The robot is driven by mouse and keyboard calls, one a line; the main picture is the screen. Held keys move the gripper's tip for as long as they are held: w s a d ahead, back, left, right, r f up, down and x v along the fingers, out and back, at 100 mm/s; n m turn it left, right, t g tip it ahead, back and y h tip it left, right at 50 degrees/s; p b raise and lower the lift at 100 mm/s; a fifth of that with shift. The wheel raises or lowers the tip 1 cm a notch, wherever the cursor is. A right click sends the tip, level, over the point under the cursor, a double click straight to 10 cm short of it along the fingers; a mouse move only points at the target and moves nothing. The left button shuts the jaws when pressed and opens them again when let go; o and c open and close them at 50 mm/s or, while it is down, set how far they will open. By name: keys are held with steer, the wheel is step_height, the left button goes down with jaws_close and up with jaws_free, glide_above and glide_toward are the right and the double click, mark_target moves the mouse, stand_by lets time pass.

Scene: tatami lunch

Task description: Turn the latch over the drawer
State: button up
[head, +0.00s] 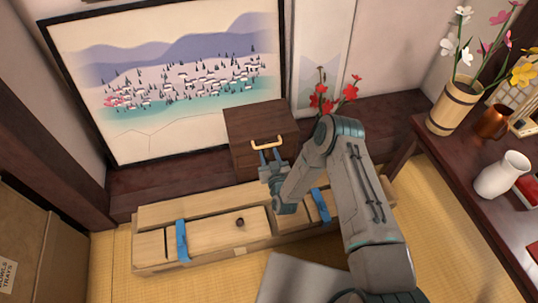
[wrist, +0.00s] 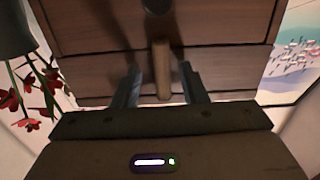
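A small brown wooden cabinet (head: 258,128) stands on the dark ledge in the head view. In the wrist view its drawer front (wrist: 100,25) fills the top, with a dark round knob (wrist: 158,5) at the upper edge. The latch (wrist: 161,70), a short pale wooden bar, stands upright in that view across the seam beside the drawer. My gripper (wrist: 160,75) is open, one finger on each side of the latch, with a gap showing on both sides.
A pale yellow bar (head: 267,143) shows at the cabinet's upper front edge. Red flowers (head: 325,97) stand close to its right. A long wooden box (head: 205,220) with blue straps lies below. A dark table (head: 460,180) with vases is at right.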

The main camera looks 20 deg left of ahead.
steer(key=shift+s+r, duration=0.1)
steer(key=shift+s, duration=0.15)
steer(key=p+v, duration=0.3)
steer(key=v, duration=1)
steer(key=shift+d+p, duration=0.2)
steer(key=shift+p, duration=0.1)
